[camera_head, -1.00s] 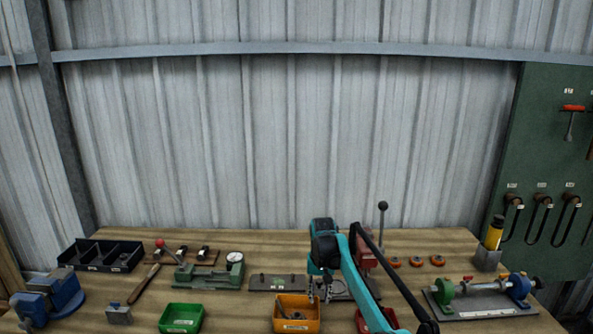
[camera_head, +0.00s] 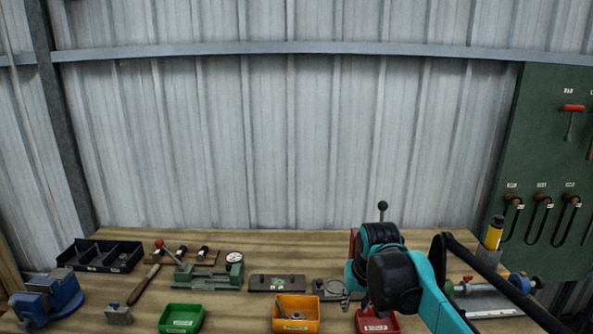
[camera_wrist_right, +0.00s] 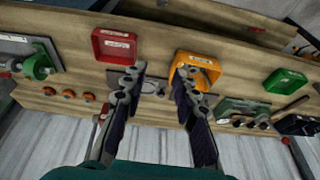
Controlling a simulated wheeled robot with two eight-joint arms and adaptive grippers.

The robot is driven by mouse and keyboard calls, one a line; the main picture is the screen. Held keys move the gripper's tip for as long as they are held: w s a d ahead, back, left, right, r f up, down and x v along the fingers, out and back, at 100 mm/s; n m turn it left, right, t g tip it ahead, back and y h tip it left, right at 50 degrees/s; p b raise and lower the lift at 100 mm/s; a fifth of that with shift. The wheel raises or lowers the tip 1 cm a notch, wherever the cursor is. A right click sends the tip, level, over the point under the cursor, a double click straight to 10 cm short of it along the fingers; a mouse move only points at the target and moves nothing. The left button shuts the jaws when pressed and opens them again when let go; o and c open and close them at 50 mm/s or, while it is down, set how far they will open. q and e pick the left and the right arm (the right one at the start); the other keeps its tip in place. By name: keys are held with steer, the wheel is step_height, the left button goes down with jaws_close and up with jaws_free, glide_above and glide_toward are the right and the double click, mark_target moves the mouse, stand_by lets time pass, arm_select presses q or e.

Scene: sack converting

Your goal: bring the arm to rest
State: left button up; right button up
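My right arm comes in from the lower right in the head view. Its right gripper (camera_head: 353,300) hangs over the bench near the red bin and is partly hidden by the wrist. In the right wrist view the right gripper (camera_wrist_right: 158,88) shows its two fingers spread wide apart, with nothing between them. The bench top lies beyond the fingertips. My left gripper does not show in either view.
The wooden bench (camera_head: 300,242) carries a green bin (camera_head: 181,318), an orange bin (camera_head: 297,314) and a red bin (camera_head: 376,322) along the front. A blue vise (camera_head: 50,298), a black tray (camera_head: 100,256) and a dial-gauge fixture (camera_head: 210,275) stand left. A green tool board (camera_head: 550,150) is right.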

steer(key=s+d+f+t, duration=0.1)
steer(key=s+f, duration=0.4)
steer(key=s, duration=0.5)
steer(key=s+d+f+t, duration=0.2)
steer(key=s+f, duration=0.3)
steer(key=s, duration=0.6)
steer(key=shift+d, duration=0.3)
